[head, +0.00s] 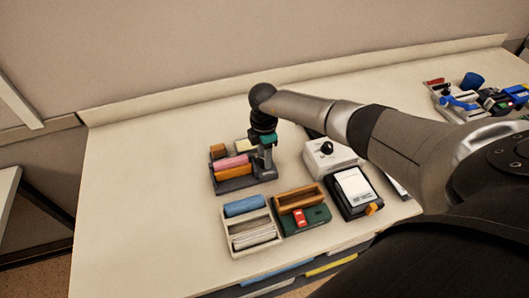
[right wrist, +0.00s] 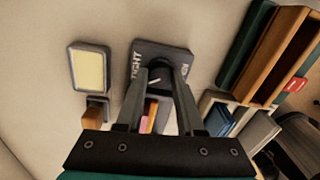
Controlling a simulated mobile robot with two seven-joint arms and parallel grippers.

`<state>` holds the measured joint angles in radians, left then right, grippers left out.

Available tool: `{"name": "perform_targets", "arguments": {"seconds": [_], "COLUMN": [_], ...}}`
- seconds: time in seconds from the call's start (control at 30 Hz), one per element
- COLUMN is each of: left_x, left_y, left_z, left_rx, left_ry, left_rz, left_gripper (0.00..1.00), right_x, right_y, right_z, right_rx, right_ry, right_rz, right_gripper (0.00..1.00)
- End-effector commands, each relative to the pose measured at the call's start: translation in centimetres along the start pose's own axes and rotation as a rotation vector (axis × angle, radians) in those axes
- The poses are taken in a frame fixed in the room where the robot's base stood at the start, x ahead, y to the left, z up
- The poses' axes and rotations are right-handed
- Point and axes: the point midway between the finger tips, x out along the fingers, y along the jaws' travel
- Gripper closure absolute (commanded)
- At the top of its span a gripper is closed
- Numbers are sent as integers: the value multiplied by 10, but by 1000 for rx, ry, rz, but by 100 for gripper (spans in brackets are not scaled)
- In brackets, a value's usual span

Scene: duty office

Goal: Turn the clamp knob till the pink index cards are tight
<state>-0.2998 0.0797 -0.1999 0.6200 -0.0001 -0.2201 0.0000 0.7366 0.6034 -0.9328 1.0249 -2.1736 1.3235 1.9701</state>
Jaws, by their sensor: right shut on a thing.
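The clamp (head: 246,183) is a dark grey holder on the desk. Pink index cards (head: 231,162) stand in it, with an orange block or stack in front of them; a sliver of the pink cards (right wrist: 148,112) shows between my fingers in the right wrist view. My right gripper (head: 265,151) points down at the clamp's right end. In the right wrist view the gripper (right wrist: 159,80) is shut on the dark clamp knob (right wrist: 156,84), which has a pale mark. The plate (right wrist: 150,50) behind it reads "TIGHT" at its left; the right label is partly hidden. My left gripper is not in view.
A divided tray (head: 232,244) with a blue roll, a wooden box (head: 299,197), a white device with a black knob (head: 322,164) and a notepad (head: 355,186) stand close by. Coloured items crowd the far right. The desk's left side is clear.

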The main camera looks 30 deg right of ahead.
Motion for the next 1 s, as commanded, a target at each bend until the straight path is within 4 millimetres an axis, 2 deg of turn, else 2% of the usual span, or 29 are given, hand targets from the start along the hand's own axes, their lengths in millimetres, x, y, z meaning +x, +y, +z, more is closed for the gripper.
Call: {"name": "perform_targets", "arguments": {"seconds": [0.3, 0.77, 0.8, 1.0], "left_x": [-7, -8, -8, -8], "left_y": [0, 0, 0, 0], "left_z": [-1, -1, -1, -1], "left_rx": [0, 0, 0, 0], "left_ry": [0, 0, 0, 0], "left_rz": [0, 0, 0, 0], "left_gripper": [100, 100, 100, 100], "right_x": [-2, -1, -1, -1], "right_y": [1, 1, 1, 1], "right_z": [1, 1, 1, 1], "right_rx": [94, 104, 103, 102], "right_ry": [1, 1, 1, 1], "right_rz": [3, 3, 3, 2], "right_gripper": [100, 100, 60, 37]}}
